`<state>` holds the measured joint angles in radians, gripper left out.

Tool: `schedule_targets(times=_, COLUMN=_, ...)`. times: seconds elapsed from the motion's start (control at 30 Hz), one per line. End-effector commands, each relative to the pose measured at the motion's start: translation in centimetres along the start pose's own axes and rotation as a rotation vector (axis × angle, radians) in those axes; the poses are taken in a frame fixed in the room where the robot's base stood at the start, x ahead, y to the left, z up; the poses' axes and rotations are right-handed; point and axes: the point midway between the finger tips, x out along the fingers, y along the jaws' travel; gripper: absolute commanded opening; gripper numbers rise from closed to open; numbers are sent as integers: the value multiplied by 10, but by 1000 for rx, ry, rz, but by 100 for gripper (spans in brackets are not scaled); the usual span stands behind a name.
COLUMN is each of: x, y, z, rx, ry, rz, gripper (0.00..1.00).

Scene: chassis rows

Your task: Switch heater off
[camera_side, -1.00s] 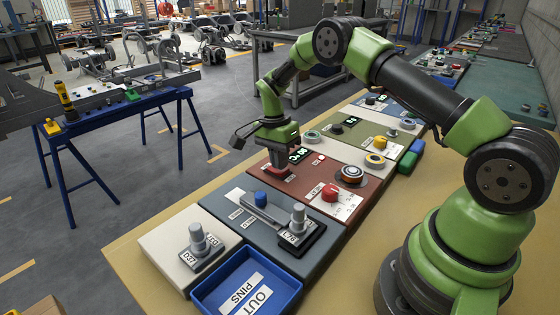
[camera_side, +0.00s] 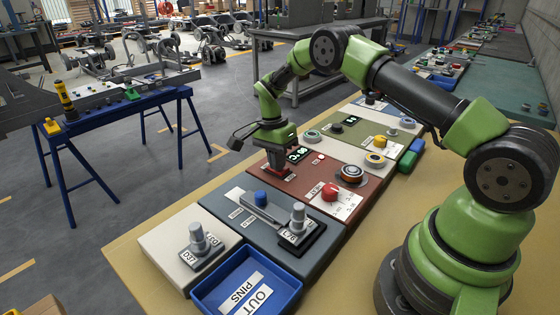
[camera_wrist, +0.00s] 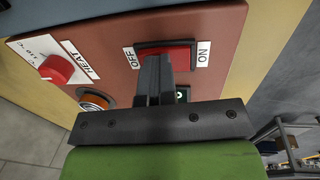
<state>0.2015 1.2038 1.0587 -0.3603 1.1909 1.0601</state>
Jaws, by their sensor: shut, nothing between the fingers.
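The heater panel is a red-brown block (camera_side: 312,186) in the row, and it also shows in the wrist view (camera_wrist: 215,30). In the wrist view its red rocker switch (camera_wrist: 182,57) lies between an OFF label (camera_wrist: 129,57) and an ON label (camera_wrist: 203,54). My gripper (camera_wrist: 155,62) is shut and empty, its fingertips over the switch, toward the OFF side, hiding part of it. I cannot tell whether they touch it or which way it is tilted. In the side view my gripper (camera_side: 279,174) is low over the panel's far left part.
The panel also carries a red HEAT dial (camera_wrist: 56,69), an orange-ringed button (camera_wrist: 93,101) and a lit display (camera_side: 298,155). A blue-grey panel with pins (camera_side: 265,222) and a blue tray (camera_side: 204,300) stand nearer. Green and cream panels lie beyond.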

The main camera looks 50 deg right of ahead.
Motion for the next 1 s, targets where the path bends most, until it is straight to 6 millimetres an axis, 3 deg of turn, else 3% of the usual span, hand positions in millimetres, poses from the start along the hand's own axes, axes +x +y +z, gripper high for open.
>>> schedule_targets(times=0.57, x=-6, y=-5, z=0, rx=1, ry=0, rz=0, gripper=0)
schedule_targets(times=0.77, x=-36, y=-6, z=0, rx=2, ry=1, rz=-5, gripper=0)
schedule_targets(times=1.0, x=-95, y=-6, z=0, rx=2, ry=2, rz=-6, gripper=0)
